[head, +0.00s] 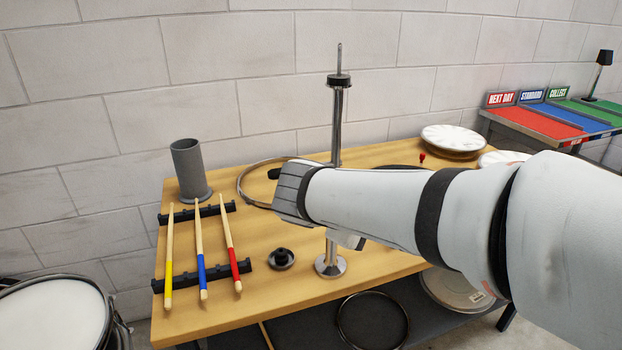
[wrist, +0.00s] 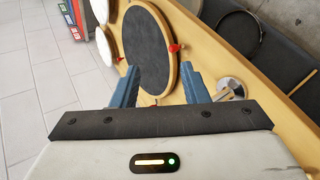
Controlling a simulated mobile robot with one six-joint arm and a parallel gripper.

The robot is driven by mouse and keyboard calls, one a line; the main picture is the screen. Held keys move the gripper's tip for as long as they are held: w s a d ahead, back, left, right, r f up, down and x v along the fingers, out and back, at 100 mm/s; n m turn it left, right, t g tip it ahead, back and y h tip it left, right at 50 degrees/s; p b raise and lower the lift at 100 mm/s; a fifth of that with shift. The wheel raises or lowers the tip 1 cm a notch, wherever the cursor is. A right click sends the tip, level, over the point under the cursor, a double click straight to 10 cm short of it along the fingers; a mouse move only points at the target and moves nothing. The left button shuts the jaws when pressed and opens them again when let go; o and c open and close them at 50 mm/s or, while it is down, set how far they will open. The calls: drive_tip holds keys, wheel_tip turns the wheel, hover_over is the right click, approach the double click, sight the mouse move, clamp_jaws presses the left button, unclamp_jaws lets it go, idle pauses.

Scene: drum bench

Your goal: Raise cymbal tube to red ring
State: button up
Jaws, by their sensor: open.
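The cymbal stand rises from the bench, with a chrome tube (head: 337,125), a black collar (head: 339,81) and a thin rod on top. My arm crosses in front of its middle part and hides it. Its round base also shows in the wrist view (wrist: 230,86), just right of the right finger. My gripper (wrist: 159,68) is open and empty, its two blue-grey fingers apart, pointing over a dark round pad. The tube is not seen between them. In the head view my arm hides most of the gripper. I make out no red ring on the visible tube.
A rack (head: 198,212) holds three sticks with yellow, blue and red bands. A grey cup (head: 188,170), a hoop (head: 245,181) and a black knob-like part (head: 281,258) are on the bench. White round heads (head: 453,138) lie at the right. The dark pad (wrist: 148,52) has red fittings near its edge.

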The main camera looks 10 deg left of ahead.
drive_tip(key=a+r+n+t+y+b, duration=0.1)
drive_tip(key=a+r+n+t+b, duration=0.2)
drive_tip(key=a, duration=0.7)
drive_tip(key=a+r+n+t+y, duration=0.1)
drive_tip(key=a+r+n+t, duration=0.1)
drive_tip(key=a+t, duration=0.5)
drive_tip(key=w+f+g, duration=0.1)
drive_tip(key=w+g, duration=0.1)
drive_tip(key=w, duration=0.5)
drive_tip(key=shift+a+f, duration=0.1)
drive_tip(key=shift+c, duration=0.5)
clamp_jaws()
